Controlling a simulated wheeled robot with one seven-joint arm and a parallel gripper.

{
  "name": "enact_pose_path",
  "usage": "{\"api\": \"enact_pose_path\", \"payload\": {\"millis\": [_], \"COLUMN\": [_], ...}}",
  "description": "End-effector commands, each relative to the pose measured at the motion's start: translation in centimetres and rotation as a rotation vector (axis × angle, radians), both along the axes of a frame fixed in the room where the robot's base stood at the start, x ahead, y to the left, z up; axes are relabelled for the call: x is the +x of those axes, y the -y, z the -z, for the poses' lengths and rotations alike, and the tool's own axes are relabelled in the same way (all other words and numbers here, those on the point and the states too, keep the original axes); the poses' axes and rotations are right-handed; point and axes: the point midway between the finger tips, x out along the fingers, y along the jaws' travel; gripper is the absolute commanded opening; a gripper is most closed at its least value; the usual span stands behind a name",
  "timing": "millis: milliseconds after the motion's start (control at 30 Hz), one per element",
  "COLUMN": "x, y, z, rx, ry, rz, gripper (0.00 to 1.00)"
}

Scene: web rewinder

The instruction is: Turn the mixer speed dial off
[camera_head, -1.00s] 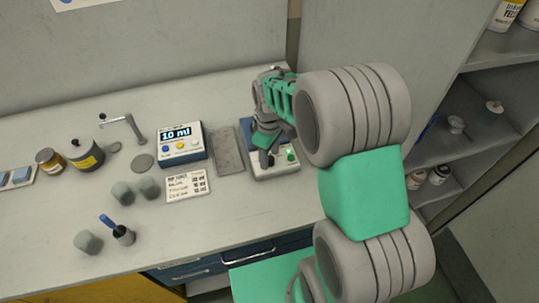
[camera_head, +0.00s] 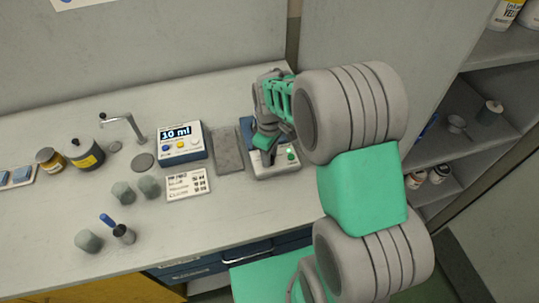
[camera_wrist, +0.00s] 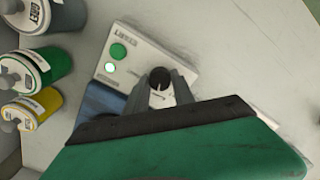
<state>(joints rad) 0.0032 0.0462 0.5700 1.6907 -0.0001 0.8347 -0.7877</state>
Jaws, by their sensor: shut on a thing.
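The mixer (camera_head: 284,167) is a small white and blue unit on the bench, partly hidden under my arm in the head view. In the wrist view its white panel (camera_wrist: 135,50) carries a black round speed dial (camera_wrist: 159,78). A green button (camera_wrist: 118,51) and a small lit green lamp (camera_wrist: 110,67) sit beside the dial. My gripper (camera_wrist: 162,87) has its two grey fingers closed around the dial. In the head view my gripper (camera_head: 266,155) is over the mixer's front. The dial's pointer mark cannot be read clearly.
A grey pad (camera_head: 228,150) lies left of the mixer, then a blue dispenser (camera_head: 181,145) reading 10 ml and a white card (camera_head: 188,184). In the wrist view, several lidded jars, one green (camera_wrist: 45,66), stand left.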

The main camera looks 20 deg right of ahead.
Motion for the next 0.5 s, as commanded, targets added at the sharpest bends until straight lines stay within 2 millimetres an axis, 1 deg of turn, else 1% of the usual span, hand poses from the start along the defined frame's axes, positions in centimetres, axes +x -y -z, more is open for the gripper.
{"api": "enact_pose_path", "payload": {"millis": [267, 500], "x": [0.01, 0.01], "y": [0.00, 0.00], "z": [-0.02, 0.00], "rx": [0.000, 0.000], "ry": [0.000, 0.000], "rz": [-0.008, -0.081], "gripper": [0.00, 0.00]}}
